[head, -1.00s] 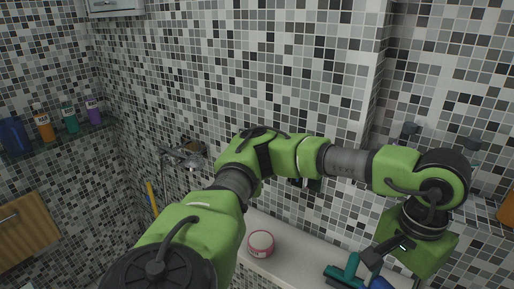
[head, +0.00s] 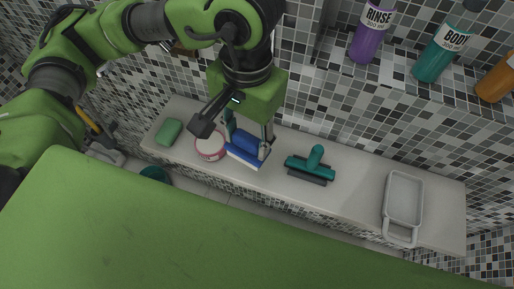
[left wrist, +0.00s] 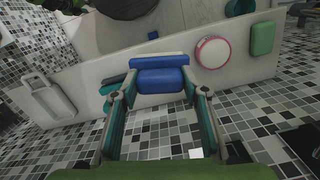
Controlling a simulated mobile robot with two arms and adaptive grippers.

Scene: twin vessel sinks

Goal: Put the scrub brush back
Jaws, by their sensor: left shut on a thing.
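The scrub brush (head: 243,151) has a blue body and a white bristle side. My left gripper (head: 247,140) is shut on it over the pale ledge, beside a pink-rimmed round tin (head: 210,145). In the left wrist view, the blue brush (left wrist: 160,78) sits between the fingertips of my gripper (left wrist: 160,92), its white side facing away from the palm. Whether the brush touches the ledge I cannot tell. My right gripper is not in view.
The pale ledge (head: 350,195) also carries a green sponge (head: 168,132), a teal squeegee (head: 312,166) and a white handled tray (head: 404,200). A shelf above holds a purple bottle (head: 370,38), a teal bottle (head: 442,52) and an orange bottle (head: 497,82). Ledge between squeegee and tray is clear.

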